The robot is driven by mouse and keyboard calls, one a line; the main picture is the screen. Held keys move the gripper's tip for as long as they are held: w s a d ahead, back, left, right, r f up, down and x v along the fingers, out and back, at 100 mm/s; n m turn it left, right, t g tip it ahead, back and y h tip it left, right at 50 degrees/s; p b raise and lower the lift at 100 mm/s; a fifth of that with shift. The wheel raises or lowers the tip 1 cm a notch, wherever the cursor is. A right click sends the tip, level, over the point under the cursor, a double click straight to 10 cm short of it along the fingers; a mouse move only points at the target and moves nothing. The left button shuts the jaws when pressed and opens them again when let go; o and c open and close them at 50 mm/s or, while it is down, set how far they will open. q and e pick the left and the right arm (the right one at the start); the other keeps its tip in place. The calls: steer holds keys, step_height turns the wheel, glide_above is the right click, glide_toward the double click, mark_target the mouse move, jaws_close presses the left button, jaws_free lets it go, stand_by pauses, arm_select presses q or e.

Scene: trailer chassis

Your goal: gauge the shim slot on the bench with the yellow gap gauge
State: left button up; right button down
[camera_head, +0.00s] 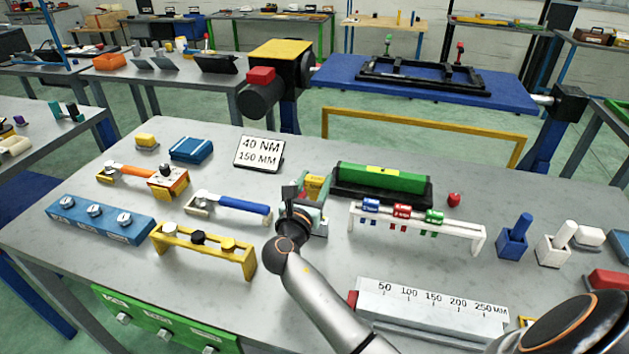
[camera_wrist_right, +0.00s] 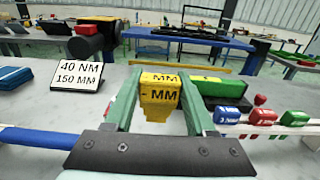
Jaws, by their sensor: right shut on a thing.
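My right gripper (camera_head: 306,196) is over the middle of the bench (camera_head: 330,265), its green fingers closed on the yellow gap gauge (camera_head: 316,184). In the right wrist view the gauge (camera_wrist_right: 159,95) sits between the fingertips (camera_wrist_right: 160,85), stepped to a narrower lower end, with black "MM" marks. A long green block (camera_head: 383,176) with a yellow label lies on a black base just right of the gripper. It also shows behind the right finger (camera_wrist_right: 228,90). I cannot make out the shim slot for certain, nor whether the gauge touches anything. My left gripper is out of view.
A sign (camera_head: 258,152) reading "40 NM 150 MM" stands left of the gripper. A blue-handled wrench (camera_head: 235,204) lies nearer. A white rack (camera_head: 415,222) with coloured tags and a marked ruler block (camera_head: 430,303) stand to the right. A yellow rack (camera_head: 203,248) stands front left.

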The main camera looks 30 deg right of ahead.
mark_target(315, 199)
steer(key=shift+f+b, duration=1.3)
steer(key=shift+f, duration=1.3)
steer(key=shift+p, duration=0.8)
steer(key=shift+f+b, duration=0.85)
steer(key=shift+f, duration=0.55)
steer(key=shift+s+a+f, duration=0.1)
steer(key=shift+f, duration=0.3)
stand_by(0.7)
steer(key=shift+r, duration=0.1)
step_height(315, 199, up, 3)
steer(key=p, duration=0.3)
steer(key=shift+r, duration=2.65)
